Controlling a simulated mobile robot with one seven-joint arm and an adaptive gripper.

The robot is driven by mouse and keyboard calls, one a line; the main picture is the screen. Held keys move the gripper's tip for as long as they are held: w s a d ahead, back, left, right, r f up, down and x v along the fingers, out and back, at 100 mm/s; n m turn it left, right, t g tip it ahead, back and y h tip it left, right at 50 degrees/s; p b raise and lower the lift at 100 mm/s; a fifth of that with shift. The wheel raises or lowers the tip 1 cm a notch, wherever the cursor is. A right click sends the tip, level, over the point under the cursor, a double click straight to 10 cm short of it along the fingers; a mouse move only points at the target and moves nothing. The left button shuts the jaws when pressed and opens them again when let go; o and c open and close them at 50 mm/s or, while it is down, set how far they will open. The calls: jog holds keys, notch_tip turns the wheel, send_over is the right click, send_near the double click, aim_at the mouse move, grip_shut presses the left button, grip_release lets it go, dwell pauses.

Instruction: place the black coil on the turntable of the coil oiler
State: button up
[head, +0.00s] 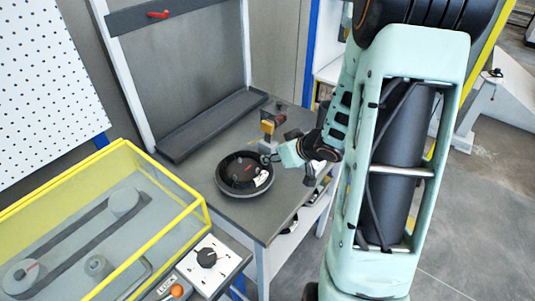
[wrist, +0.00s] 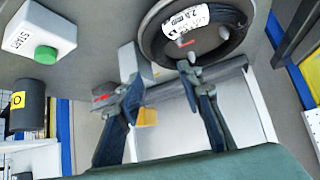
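The black coil (head: 231,171) with a white label lies flat on the round grey turntable (head: 246,194) on the grey table. In the wrist view the coil (wrist: 236,18) is at the top, with its label facing the camera. My gripper (head: 272,154) is at the coil's right far edge in the head view. In the wrist view its fingers (wrist: 158,80) are spread with nothing held between them. The right fingertip is close to the coil's edge; I cannot tell whether they touch. Part of the coil's edge is hidden by that finger.
A small post with yellow and red parts (head: 268,125) stands just behind the coil. A yellow-framed guarded belt machine (head: 150,165) and a control box with a black knob (head: 206,257) are at left. A START box with a green button (wrist: 45,54) shows in the wrist view.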

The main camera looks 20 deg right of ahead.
jog(key=p+v, duration=0.1)
jog(key=v, duration=0.3)
dwell(0.4)
